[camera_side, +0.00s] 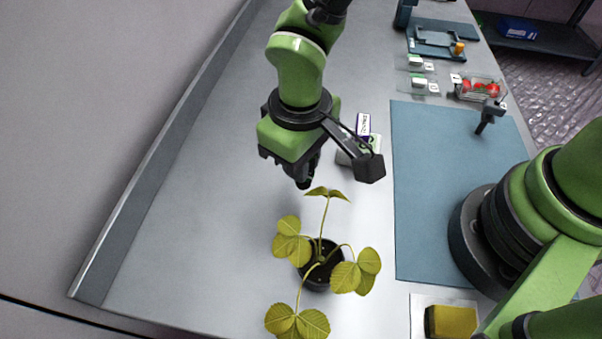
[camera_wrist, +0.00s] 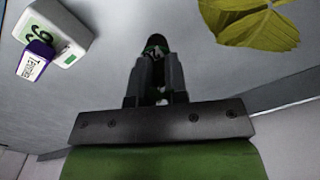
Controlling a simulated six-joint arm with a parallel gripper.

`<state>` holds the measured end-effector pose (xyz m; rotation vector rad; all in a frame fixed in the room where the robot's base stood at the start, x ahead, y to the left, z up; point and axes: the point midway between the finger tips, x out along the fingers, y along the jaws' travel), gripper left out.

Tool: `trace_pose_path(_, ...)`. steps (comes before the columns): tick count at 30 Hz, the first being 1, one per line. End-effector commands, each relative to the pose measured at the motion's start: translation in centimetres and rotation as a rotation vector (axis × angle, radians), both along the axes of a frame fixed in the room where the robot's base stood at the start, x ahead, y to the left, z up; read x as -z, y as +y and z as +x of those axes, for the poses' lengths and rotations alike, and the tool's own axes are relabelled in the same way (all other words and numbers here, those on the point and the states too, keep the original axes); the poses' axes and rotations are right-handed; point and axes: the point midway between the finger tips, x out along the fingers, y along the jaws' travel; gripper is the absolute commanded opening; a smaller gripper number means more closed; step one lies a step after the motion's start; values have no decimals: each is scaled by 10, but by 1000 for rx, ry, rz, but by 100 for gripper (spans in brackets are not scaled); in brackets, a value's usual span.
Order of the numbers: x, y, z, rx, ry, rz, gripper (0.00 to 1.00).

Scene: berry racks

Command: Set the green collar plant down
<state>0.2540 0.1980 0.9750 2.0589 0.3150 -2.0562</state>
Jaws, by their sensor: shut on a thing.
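A leafy plant in a black pot (camera_side: 319,285) stands on the grey bench in the side view, with broad yellow-green leaves; I see no green collar on it there. One of its leaves (camera_wrist: 250,22) seems to show large at the top right of the wrist view. My gripper (camera_side: 306,181) is above and behind the pot in the side view, apart from it. In the wrist view my gripper (camera_wrist: 158,75) is shut on a small dark thing (camera_wrist: 156,42) with a green band. I cannot tell whether this belongs to a plant; its lower part is hidden.
A white device with green digits (camera_wrist: 66,22) and a purple-and-white box (camera_side: 362,124) stand right of my gripper. A blue mat (camera_side: 430,190) lies further right. A yellow block (camera_side: 451,321) is at the front. A strawberry punnet (camera_side: 480,88) is farther back. The bench left is clear.

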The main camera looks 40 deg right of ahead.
Motion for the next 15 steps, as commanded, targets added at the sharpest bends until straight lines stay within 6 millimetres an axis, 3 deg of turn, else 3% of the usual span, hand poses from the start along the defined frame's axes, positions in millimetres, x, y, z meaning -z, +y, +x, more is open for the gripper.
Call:
trace_pose_path(6,32,-1,-1,0,3,-3,0)
trace_pose_path(15,35,0,0,0,0,-1,0)
